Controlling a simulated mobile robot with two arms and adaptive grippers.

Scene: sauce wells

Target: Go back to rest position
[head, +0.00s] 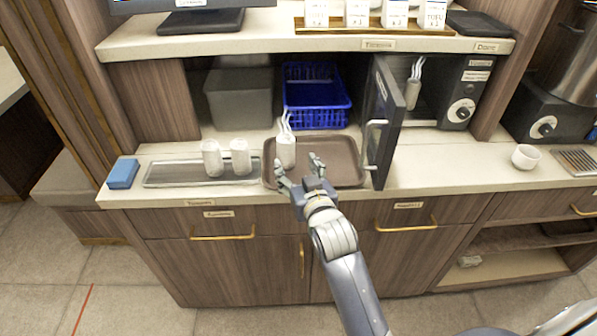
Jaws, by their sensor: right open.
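My right gripper (301,172) is open, with its fingers spread over the front edge of the brown tray (343,172) on the counter. A white cup (286,153) with white wisps rising from it stands on the tray, just beyond the fingers. The left finger is close to the cup's lower part, and I cannot tell whether they touch. My right arm reaches in from the bottom of the view. My left gripper is not in view.
An appliance door (386,122) stands open just right of the tray. Two white cups (212,158) stand on a grey tray (163,173) at left, near a blue block (122,173). A blue basket (316,103) is behind. A white bowl (525,157) is at right.

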